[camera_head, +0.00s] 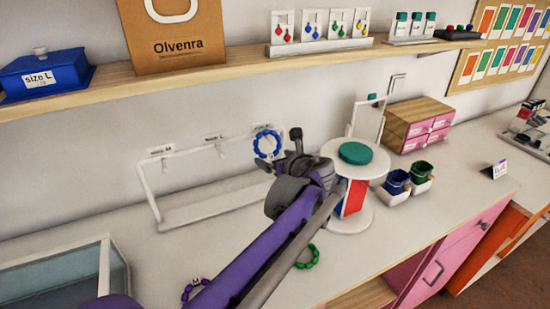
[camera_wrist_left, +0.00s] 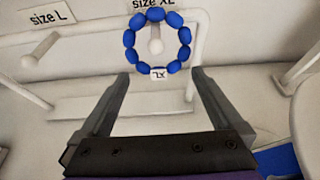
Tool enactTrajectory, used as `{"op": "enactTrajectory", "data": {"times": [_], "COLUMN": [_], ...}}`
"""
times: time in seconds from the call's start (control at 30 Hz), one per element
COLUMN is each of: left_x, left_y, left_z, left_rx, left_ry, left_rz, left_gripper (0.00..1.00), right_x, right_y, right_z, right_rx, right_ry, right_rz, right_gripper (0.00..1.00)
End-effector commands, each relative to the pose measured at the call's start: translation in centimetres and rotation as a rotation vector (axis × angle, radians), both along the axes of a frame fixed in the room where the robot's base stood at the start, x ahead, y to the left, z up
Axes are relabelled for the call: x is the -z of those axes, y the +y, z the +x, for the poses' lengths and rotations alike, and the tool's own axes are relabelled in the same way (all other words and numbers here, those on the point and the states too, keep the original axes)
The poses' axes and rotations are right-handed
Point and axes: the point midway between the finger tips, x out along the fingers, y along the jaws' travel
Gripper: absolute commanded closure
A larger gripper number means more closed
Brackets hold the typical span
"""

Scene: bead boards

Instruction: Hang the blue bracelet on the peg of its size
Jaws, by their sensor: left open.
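The blue bracelet (camera_head: 267,144) is a ring of blue beads with a white tag reading XL; it also shows in the left wrist view (camera_wrist_left: 130,38). It hangs upright at the peg (camera_wrist_left: 155,46) under the "size XL" label (camera_wrist_left: 153,4), and the peg's tip shows inside the ring. My left gripper (camera_head: 280,154) is open. In the left wrist view its two fingers (camera_wrist_left: 162,78) stand apart, just below and either side of the bracelet, with nothing gripped. The white peg rack (camera_head: 147,190) stands against the wall. My right gripper is not in view.
A peg labelled size L (camera_wrist_left: 40,50) is left of the XL one. A round white stand (camera_head: 347,222) with a teal disc is close right of my left gripper. A green bracelet (camera_head: 315,257) and a purple bracelet (camera_head: 187,292) lie on the counter. A shelf (camera_head: 225,69) runs above.

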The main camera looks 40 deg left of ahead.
Motion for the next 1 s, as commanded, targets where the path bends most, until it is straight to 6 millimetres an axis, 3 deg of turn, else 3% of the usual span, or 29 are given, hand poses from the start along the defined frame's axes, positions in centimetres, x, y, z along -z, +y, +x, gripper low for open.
{"op": "enactTrajectory", "data": {"times": [0.5, 0.7, 1.0], "left_x": [-3.5, -4.1, -4.1], "left_y": [-7.5, -8.6, -8.6], "left_z": [-3.8, -4.4, -4.5], "left_rx": [0.004, 0.001, 0.0], "left_ry": [-0.001, 0.0, 0.0], "left_rz": [0.0, 0.0, 0.0], "left_gripper": [0.0, 0.0, 0.0], "right_x": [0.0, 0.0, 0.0], "right_y": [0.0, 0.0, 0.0], "right_z": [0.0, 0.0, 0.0], "right_rx": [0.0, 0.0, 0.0], "right_ry": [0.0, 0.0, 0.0], "right_rz": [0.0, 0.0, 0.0], "right_gripper": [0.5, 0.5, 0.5]}}
